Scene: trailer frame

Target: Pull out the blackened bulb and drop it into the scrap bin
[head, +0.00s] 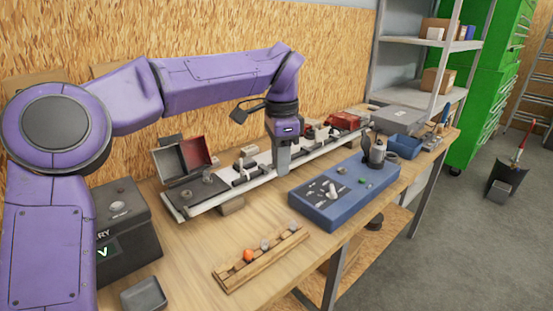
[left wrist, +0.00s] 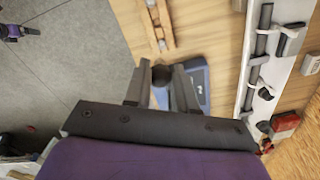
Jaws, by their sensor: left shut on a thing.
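My left gripper (head: 283,172) points down above the white rail of the trailer frame (head: 225,192), to the right of the open red lamp housing (head: 196,153). In the left wrist view its two fingers (left wrist: 160,88) are shut on a dark, rounded thing, which looks like the blackened bulb (left wrist: 160,74). The head view does not show the bulb clearly. My right gripper is not in view.
A wooden rack (head: 262,262) with an orange bulb and clear ones lies at the front edge. A blue case (head: 325,212) with small parts is right of it. A black battery box (head: 125,230) stands at left. Bare bench lies between the rack and the rail.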

